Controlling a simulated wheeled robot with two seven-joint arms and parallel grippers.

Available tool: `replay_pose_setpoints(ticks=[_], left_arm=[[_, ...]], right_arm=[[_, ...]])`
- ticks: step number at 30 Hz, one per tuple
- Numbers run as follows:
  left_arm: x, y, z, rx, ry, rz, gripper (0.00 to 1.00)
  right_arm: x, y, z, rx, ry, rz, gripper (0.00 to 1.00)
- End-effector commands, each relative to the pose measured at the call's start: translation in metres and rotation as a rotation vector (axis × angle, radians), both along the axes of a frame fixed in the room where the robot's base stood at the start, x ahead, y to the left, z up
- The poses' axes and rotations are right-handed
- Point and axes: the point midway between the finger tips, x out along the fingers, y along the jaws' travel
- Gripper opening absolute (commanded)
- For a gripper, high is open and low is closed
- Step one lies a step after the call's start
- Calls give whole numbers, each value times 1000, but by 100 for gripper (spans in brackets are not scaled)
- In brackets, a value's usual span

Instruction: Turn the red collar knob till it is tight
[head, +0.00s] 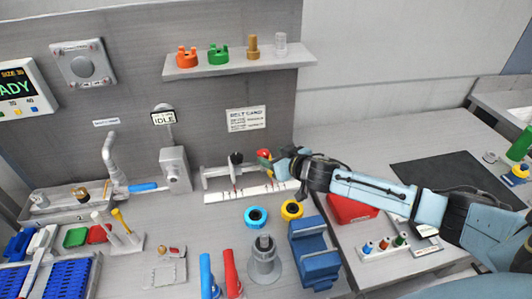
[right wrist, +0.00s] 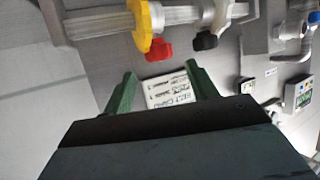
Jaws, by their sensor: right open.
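The red collar knob (right wrist: 159,50) sits on a yellow collar (right wrist: 148,18) around a clear horizontal tube in the right wrist view. In the head view the red knob (head: 263,153) is at the right part of the white rail fixture (head: 247,194). My right gripper (right wrist: 160,88) is open, its green fingers apart and nothing held between them. The knob is just beyond the fingertips, apparently not touching them. In the head view the right gripper (head: 275,163) is beside the knob and partly hides the collar. My left gripper is not in view.
A second, black knob (head: 236,158) stands left of the red one on the same fixture. A card (head: 246,119) hangs on the wall behind. Blue and yellow rings (head: 256,215), a grey post (head: 264,259) and a blue block (head: 314,255) stand in front.

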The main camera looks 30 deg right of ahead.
Motion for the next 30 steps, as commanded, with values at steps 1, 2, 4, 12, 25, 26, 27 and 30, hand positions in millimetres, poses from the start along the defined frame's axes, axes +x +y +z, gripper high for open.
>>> replay_pose_setpoints(ticks=[1,2,4,12,25,26,27,30], left_arm=[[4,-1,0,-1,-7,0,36],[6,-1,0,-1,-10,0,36],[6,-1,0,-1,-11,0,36],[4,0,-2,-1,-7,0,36],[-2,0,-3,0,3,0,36],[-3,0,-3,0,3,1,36],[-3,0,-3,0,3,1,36],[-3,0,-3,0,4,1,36]], right_arm=[[8,1,-3,1,-1,-1,58],[12,2,-4,1,-2,-1,58],[21,4,-8,-1,-1,-1,58],[39,7,-17,-1,0,0,58],[41,7,-18,-1,0,0,48],[41,7,-18,-1,0,0,44],[41,7,-18,-1,0,0,39],[41,7,-18,-1,1,0,25]])
